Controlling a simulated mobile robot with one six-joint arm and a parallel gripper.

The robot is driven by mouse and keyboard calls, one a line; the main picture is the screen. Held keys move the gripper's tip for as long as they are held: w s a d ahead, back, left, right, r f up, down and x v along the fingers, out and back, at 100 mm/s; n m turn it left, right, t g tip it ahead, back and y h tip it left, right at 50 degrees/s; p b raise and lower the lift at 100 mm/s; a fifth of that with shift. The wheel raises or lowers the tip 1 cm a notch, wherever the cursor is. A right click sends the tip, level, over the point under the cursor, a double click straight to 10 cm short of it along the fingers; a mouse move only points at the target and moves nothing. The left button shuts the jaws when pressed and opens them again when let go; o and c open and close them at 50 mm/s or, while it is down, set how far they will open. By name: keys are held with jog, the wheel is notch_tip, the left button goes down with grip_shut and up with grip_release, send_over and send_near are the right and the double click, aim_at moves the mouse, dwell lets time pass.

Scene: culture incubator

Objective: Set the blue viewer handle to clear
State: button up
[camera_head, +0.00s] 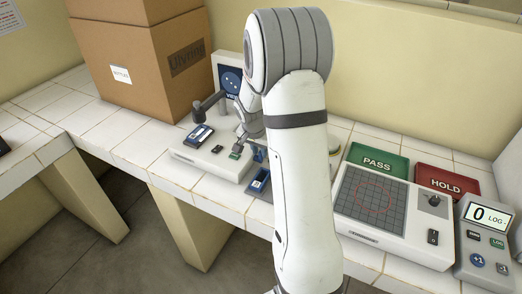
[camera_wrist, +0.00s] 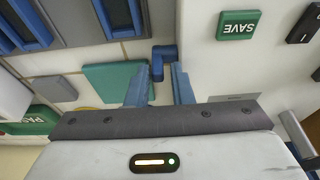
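The blue viewer handle (camera_wrist: 164,53) is a small L-shaped lever at the edge of the white viewer base in the wrist view. In the head view it seems to be the small blue piece (camera_head: 260,155) at the right end of the base. My gripper (camera_wrist: 161,76) points at the handle with its two blue-grey fingers apart. The handle's lower end reaches the gap between the fingertips; I cannot tell whether either finger touches it. The viewer (camera_head: 192,155) carries a green SAVE button (camera_wrist: 238,25) and a dark screen. My arm hides part of it.
A blue tray (camera_head: 259,183) lies just right of the viewer. Cardboard boxes (camera_head: 150,70) stand behind on the left. Green PASS (camera_head: 377,160) and red HOLD (camera_head: 443,180) pads, a gridded panel (camera_head: 370,200) and a LOG counter (camera_head: 487,240) stand on the right.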

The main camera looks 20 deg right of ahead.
jog(key=v, duration=0.7)
jog(key=shift+r+b, duration=0.35)
jog(key=shift+b, duration=0.1)
jog(key=shift+s+a, duration=0.1)
jog(key=s+a+r+n, duration=0.2)
jog(key=s+a+n, duration=0.1)
jog(key=s, duration=0.5)
jog(key=s+a+r+n+y, duration=0.1)
jog(key=s+a+r+n, duration=0.2)
jog(key=s, duration=0.5)
jog(key=s+a+r+n+t+y, duration=0.1)
jog(key=s+a+r+n, duration=0.2)
jog(key=s+a, duration=0.3)
jog(key=shift+s+a+n, duration=0.4)
jog(key=shift+s+n, duration=0.3)
jog(key=shift+s, duration=0.5)
